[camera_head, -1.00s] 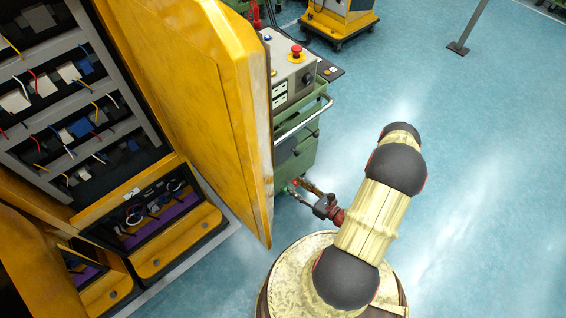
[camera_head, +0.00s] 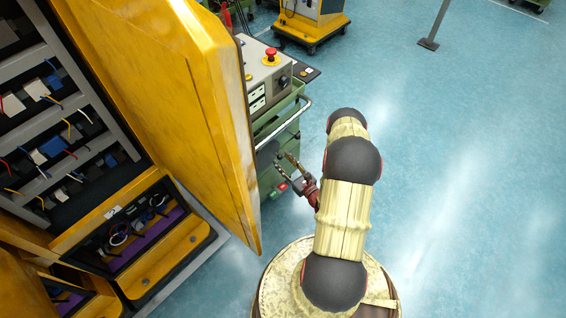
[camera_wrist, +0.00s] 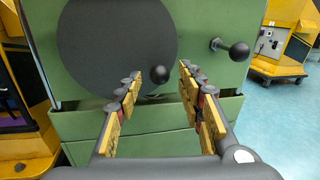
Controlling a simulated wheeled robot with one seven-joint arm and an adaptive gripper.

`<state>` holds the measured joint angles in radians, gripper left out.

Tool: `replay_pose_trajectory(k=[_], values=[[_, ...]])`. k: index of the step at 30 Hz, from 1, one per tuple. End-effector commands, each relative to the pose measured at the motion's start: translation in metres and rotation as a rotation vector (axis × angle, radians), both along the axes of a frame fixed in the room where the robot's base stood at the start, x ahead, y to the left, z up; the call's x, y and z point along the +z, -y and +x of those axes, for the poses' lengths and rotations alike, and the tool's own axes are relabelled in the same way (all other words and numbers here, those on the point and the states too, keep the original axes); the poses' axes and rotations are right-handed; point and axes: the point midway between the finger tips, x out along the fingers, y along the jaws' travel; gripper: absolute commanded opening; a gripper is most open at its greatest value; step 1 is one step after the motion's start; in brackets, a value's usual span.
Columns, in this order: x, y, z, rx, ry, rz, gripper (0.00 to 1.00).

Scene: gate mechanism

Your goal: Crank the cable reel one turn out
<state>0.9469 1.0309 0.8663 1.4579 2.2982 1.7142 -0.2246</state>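The reel (camera_wrist: 112,38) is a large dark grey disc on the green front of a cabinet in the wrist view. A round black knob (camera_wrist: 160,74) stands out near its lower right edge. My gripper (camera_wrist: 160,73) is open, with its two padded fingers pointing at the cabinet. The knob appears between the fingertips in the picture, with no finger visibly touching it; I cannot tell the depth gap. A second black knob (camera_wrist: 239,51) on a short stem sits to the right of the disc. In the head view my gripper (camera_head: 287,168) is beside the green cabinet (camera_head: 270,180).
A yellow cabinet door (camera_head: 190,110) stands open close left of my arm. A metal rail (camera_head: 288,125) and a red button (camera_head: 271,52) are on the green cabinet. Below the disc are drawer fronts (camera_wrist: 130,118).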

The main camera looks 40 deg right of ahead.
Motion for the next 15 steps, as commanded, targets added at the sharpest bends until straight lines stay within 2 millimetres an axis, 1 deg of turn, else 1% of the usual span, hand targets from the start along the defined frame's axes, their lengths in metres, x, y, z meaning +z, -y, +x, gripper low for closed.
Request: replay_pose_trajectory(k=[3, 10, 15], values=[[0.0002, 0.0006, 0.0044, 0.0, 0.0, 0.0, 0.39], [0.0006, 0.0007, 0.0046, 0.0, 0.0, 0.001, 0.39], [0.0005, 0.0006, 0.0044, 0.0, 0.0, 0.0, 0.29]])
